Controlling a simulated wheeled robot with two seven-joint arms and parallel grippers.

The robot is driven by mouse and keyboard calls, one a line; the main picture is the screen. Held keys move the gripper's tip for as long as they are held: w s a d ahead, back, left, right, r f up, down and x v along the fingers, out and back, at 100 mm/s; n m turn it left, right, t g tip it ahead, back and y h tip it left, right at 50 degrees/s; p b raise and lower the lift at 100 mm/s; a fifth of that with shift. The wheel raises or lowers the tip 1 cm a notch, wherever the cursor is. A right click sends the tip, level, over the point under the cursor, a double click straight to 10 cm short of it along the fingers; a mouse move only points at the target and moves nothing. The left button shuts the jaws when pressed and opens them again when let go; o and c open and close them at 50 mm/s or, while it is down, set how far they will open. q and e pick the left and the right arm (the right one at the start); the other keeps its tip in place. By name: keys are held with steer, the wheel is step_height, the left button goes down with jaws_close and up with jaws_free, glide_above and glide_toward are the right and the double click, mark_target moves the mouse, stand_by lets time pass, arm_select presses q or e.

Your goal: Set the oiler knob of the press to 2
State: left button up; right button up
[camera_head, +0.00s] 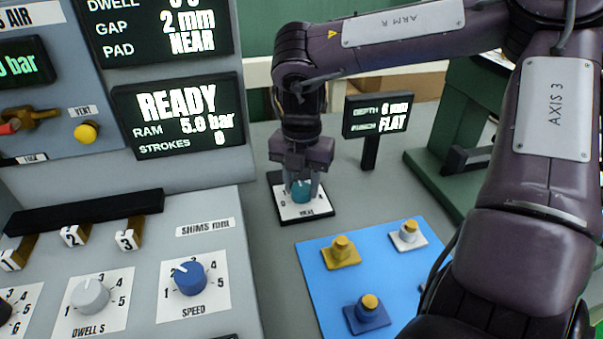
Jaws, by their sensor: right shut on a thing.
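A teal knob (301,192) stands on a small white dial plate (305,211) with a dark base, on the grey bench in the middle. Its label is too small to read surely, so I cannot confirm that it is the oiler knob. My right gripper (302,184) points down from above and is shut on the teal knob, one finger on either side. A 1 and a 0 show at the plate's left; the fingers hide other marks. I cannot tell which number the knob points to. My left gripper is not in view.
A grey panel at left bears a blue SPEED knob (189,278) and a grey DWELL knob (90,296). A small display (377,117) reading FLAT stands behind. A READY screen (180,117) is at left.

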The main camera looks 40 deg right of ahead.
mark_target(302, 187)
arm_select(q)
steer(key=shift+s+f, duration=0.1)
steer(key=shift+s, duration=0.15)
arm_select(e)
steer(key=o, duration=0.9)
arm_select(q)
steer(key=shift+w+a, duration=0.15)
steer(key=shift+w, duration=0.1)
arm_select(e)
steer(key=shift+o, duration=0.4)
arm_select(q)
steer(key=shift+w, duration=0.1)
arm_select(e)
steer(key=shift+r, duration=0.15)
step_height(302, 187, up, 7)
steer(key=shift+r, duration=0.25)
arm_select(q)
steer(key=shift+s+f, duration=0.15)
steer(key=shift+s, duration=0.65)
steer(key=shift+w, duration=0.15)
